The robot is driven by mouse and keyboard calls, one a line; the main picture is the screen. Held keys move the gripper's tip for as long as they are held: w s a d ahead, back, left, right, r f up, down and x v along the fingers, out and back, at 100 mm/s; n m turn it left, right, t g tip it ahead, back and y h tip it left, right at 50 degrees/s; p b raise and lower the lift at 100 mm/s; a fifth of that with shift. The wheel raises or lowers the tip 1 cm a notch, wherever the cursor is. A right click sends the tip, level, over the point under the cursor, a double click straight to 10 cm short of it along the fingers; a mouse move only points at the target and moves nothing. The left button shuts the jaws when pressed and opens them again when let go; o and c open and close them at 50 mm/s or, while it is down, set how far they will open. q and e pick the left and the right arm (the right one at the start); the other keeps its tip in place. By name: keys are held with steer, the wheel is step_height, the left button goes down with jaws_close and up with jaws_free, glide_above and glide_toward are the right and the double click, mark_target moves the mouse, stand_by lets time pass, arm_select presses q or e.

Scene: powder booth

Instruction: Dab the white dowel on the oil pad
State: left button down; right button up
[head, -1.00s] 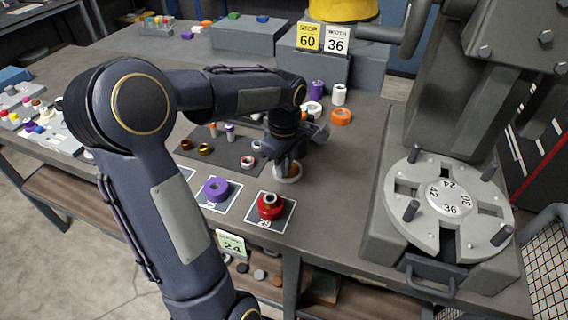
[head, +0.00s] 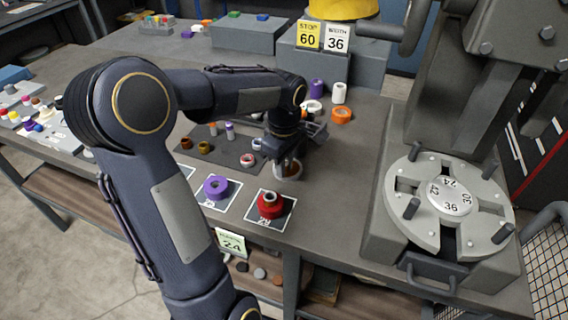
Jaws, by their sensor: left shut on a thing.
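My left gripper (head: 284,158) reaches down over the table, just right of the dark grey mat. It is shut on a small pale piece, which I take to be the white dowel; the fingers hide most of it. Directly below is a small round dish with a brown surface, which looks like the oil pad (head: 291,170). Whether the held piece touches the pad cannot be made out. My right gripper is not in view.
The dark mat (head: 222,150) holds several small rings and pegs. A purple ring (head: 216,188) and a red stacked part (head: 270,205) sit on white-edged squares in front. A grey press with a round plate (head: 449,205) is at right.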

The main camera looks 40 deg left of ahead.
arm_select(q)
step_height(320, 180, up, 7)
steer(key=p, duration=0.6)
stand_by(0.3)
